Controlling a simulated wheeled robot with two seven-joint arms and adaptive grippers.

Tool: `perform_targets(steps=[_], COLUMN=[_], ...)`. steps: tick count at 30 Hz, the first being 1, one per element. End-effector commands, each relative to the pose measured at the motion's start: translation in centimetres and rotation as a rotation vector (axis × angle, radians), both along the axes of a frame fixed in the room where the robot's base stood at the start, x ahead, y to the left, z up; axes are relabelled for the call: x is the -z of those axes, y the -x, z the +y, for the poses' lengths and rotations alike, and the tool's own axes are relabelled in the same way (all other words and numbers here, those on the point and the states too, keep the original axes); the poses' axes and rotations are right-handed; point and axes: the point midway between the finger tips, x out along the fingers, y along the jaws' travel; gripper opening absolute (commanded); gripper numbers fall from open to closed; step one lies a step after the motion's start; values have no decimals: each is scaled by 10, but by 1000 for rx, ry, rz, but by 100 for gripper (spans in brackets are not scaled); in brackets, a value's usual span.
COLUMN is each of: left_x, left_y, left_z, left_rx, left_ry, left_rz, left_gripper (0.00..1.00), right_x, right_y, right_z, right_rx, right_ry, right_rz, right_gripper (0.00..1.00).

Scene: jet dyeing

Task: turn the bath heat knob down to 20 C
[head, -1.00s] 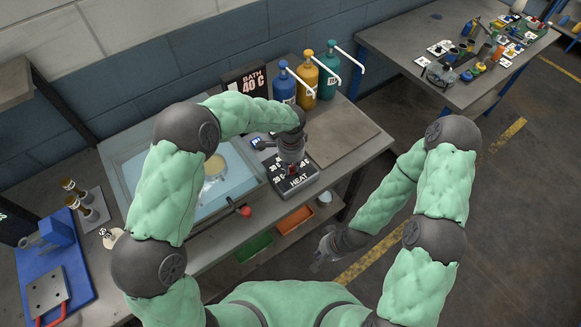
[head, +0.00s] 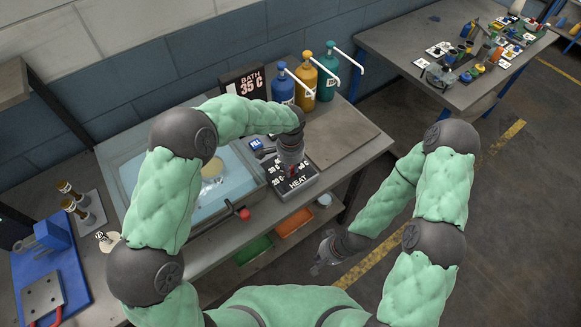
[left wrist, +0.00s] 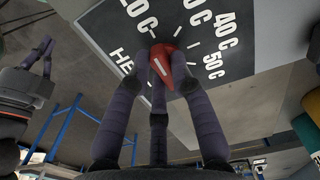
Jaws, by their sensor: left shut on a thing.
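The heat box (head: 297,183) is a dark panel with white temperature marks and the word HEAT, on the bench right of the bath. Its red knob (left wrist: 161,66) has a white pointer line and shows between my fingers in the left wrist view. My left gripper (head: 290,168) is above the box, shut on the knob, and hides it in the head view. The black bath display (head: 250,84) reads 35 C. My right gripper (head: 321,262) hangs empty in front of the bench, too small to tell if open.
The bath (head: 235,170) of blue liquid is left of the box, with a red-ended lever (head: 244,213) at its front. Blue (head: 283,87), yellow (head: 306,80) and teal (head: 329,75) pump bottles stand behind. A bare board (head: 343,135) lies right of the box.

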Motion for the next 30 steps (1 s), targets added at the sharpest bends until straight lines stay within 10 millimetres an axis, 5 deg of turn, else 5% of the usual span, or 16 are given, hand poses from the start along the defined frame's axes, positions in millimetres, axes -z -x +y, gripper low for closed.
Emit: perform_targets(steps=[1, 2, 4, 5, 17, 30], left_x=[0, 0, 0, 0, -5, -82], left_y=[0, 0, 0, 0, 0, -1], left_z=[0, 0, 0, 0, 0, 0], left_rx=[-2, -2, -2, -1, 0, -1], left_ry=[0, -1, 0, 0, 0, 1], left_rz=[0, 1, 0, 0, -1, -3], left_gripper=[0, 25, 45, 46, 46, 46], right_x=[0, 0, 0, 0, 0, 0], right_y=[0, 0, 0, 0, 0, 0], right_z=[0, 0, 0, 0, 0, 0], right_rx=[0, 0, 0, 0, 0, 0], right_ry=[0, 0, 0, 0, 0, 0], right_rz=[0, 0, 0, 0, 0, 0], right_gripper=[0, 0, 0, 0, 0, 0])
